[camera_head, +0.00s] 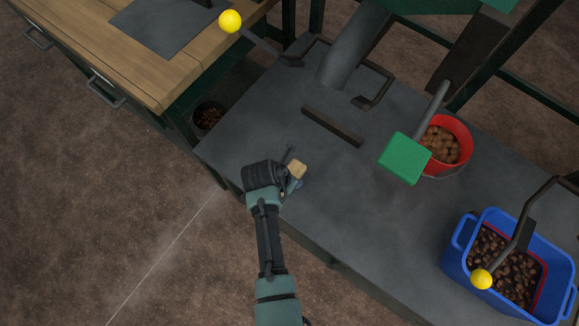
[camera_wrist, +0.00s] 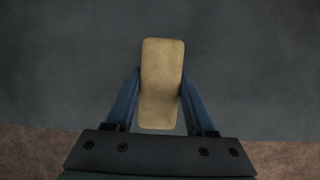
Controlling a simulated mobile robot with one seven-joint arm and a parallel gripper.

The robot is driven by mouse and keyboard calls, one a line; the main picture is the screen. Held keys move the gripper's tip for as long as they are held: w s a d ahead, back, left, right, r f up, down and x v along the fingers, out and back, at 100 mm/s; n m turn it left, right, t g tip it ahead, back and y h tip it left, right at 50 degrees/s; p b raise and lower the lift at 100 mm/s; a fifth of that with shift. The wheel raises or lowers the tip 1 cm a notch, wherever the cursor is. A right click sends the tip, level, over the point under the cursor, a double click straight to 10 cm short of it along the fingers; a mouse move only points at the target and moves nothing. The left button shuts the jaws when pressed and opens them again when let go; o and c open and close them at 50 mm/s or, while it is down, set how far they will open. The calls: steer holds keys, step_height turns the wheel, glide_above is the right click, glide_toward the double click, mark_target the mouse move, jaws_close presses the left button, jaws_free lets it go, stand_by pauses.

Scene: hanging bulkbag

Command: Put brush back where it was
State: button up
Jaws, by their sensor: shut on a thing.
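The brush (camera_head: 298,169) shows a light wooden block-shaped top in the head view. In the wrist view the brush (camera_wrist: 161,85) lies lengthwise between the two blue fingers, and its bristles are hidden. My gripper (camera_head: 292,182) is over the near left part of the dark grey table (camera_head: 330,205). It also shows in the wrist view (camera_wrist: 160,100), shut on the brush's sides. I cannot tell whether the brush touches the table or is held just above it.
A dark bar (camera_head: 332,126) lies on the table beyond my gripper. A blue crate (camera_head: 455,257) stands at right. A wooden workbench (camera_head: 150,70) is at upper left. The table's middle is clear.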

steer(key=shift+f, duration=0.15)
steer(key=o, duration=1.3)
steer(key=p+v, duration=0.3)
steer(key=v, duration=0.8)
steer(key=shift+w+r, duration=0.1)
steer(key=shift+r, duration=0.15)
steer(key=shift+s+r, duration=0.25)
steer(key=shift+r, duration=0.2)
